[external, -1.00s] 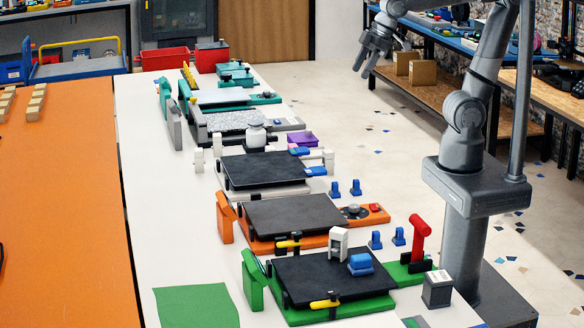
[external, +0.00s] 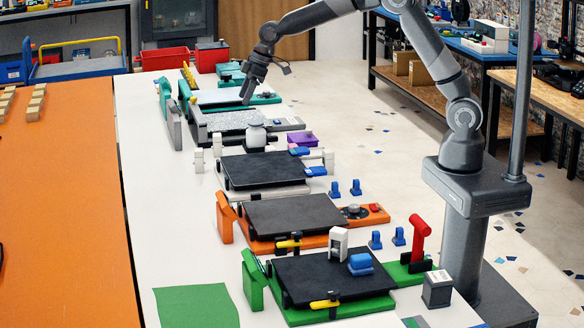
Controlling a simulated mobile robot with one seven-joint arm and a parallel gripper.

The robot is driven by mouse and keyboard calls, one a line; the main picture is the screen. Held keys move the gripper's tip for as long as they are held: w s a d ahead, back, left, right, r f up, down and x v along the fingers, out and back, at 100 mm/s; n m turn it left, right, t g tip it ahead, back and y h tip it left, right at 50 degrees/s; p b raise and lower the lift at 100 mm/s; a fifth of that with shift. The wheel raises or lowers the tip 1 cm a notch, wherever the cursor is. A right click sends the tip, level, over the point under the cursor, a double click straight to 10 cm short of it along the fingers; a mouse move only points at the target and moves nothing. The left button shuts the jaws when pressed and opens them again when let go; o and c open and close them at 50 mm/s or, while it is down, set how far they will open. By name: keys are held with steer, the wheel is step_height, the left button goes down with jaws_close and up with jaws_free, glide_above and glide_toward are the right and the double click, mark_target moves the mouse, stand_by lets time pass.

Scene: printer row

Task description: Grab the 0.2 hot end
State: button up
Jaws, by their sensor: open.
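No thing here can be read as the 0.2 hot end; any size marks are too small to make out. Small blue pieces (external: 375,240) stand in pairs right of the orange and white printers. A white block with a dark opening (external: 338,243) and a blue block (external: 360,264) sit on the black bed of the green printer (external: 345,311). A dark box with a white top (external: 437,289) stands at the table's right edge. My gripper (external: 246,99) is open and empty, pointing down in front of the far teal and grey printers; its height over them is unclear.
A row of printers runs along the white table (external: 165,230), including an orange one (external: 262,246) and a grey one (external: 290,123). A red lever (external: 420,238) stands up near the right edge. A green mat (external: 195,305) lies front left. An orange table (external: 60,210) is left.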

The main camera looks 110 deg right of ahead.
glide_toward(215, 145)
steer(key=shift+m, duration=0.3)
steer(key=f, duration=0.1)
steer(key=d+f, duration=0.1)
steer(key=f, duration=0.1)
steer(key=w+d+f, duration=0.1)
steer(key=shift+d+f, duration=0.1)
steer(key=shift+f, duration=0.25)
steer(key=shift+x, duration=2.9)
steer(key=shift+w, duration=0.1)
steer(key=shift+r, duration=0.1)
steer(key=c, duration=1.1)
